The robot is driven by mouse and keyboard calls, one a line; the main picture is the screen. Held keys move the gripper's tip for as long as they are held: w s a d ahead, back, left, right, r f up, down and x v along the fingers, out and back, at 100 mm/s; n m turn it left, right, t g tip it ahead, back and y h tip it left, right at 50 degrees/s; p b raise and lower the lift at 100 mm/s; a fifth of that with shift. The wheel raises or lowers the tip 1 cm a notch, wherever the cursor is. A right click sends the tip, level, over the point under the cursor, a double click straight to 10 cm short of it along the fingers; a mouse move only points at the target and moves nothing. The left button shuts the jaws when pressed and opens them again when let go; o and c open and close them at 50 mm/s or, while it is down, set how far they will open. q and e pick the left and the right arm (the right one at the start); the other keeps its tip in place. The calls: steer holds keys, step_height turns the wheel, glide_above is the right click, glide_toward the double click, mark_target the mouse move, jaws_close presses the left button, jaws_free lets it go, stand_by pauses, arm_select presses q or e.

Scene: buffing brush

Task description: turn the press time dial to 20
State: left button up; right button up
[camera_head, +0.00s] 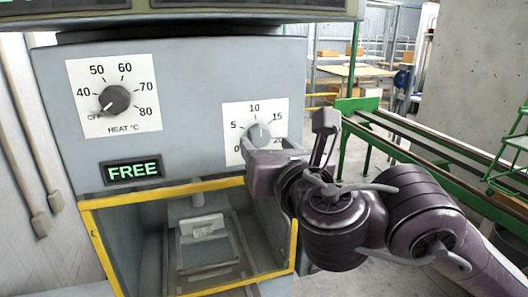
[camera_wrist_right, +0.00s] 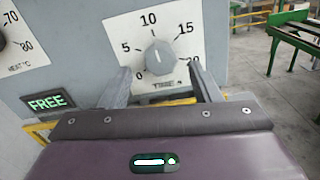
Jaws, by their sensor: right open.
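The press time dial (camera_head: 259,133) is a grey round knob on a white plate marked 0 to 20, on the front of the grey machine. It also shows in the right wrist view (camera_wrist_right: 159,56), where its white mark appears to point up, about toward 10. My right gripper (camera_head: 267,146) is at the lower part of the dial's plate. In the right wrist view its fingers (camera_wrist_right: 159,72) stand apart, one on each side of the knob and slightly below it, with nothing visibly gripped. Contact with the knob cannot be told. My left gripper is out of view.
The heat dial (camera_head: 115,99) sits to the left, pointing near OFF. A lit FREE display (camera_head: 132,171) is below it. A yellow-framed opening (camera_head: 165,192) lies under the panel. A green-railed conveyor (camera_head: 390,125) stands to the right.

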mark_target(259, 136)
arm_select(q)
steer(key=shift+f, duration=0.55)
arm_select(e)
steer(key=shift+x, duration=1.45)
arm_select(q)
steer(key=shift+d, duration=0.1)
arm_select(e)
steer(key=shift+c, duration=0.5)
steer(key=c, duration=0.9)
